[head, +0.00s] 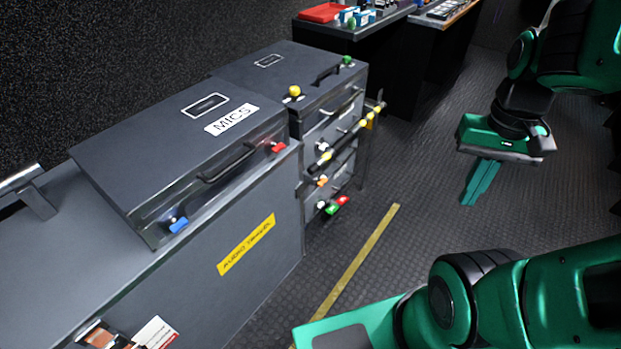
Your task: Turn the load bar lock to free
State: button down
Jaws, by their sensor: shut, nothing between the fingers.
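A black-and-yellow bar (345,140), which looks like the load bar, runs slantwise across the front of a grey drawer unit (300,93). Small coloured fittings sit along that front: an orange one (321,181) and a red-and-green one (337,205) near the bottom. I cannot tell which of them is the load bar lock, or how it is set. My gripper (473,198) is at the right, shut and empty, pointing down over the floor. It is well apart from the bar and the drawer unit.
A grey case labelled MICS (150,125) sits on a grey cabinet (275,225) with a yellow label. A yellow floor strip (360,250) runs beside it. Benches with a red tray (320,12) stand at the back. The floor between drawers and gripper is clear.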

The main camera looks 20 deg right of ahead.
aim_at(320, 181)
jog(key=k, duration=1.25)
jog(key=u, duration=0.65)
jog(key=i, duration=1.9)
jog(key=z, duration=0.7)
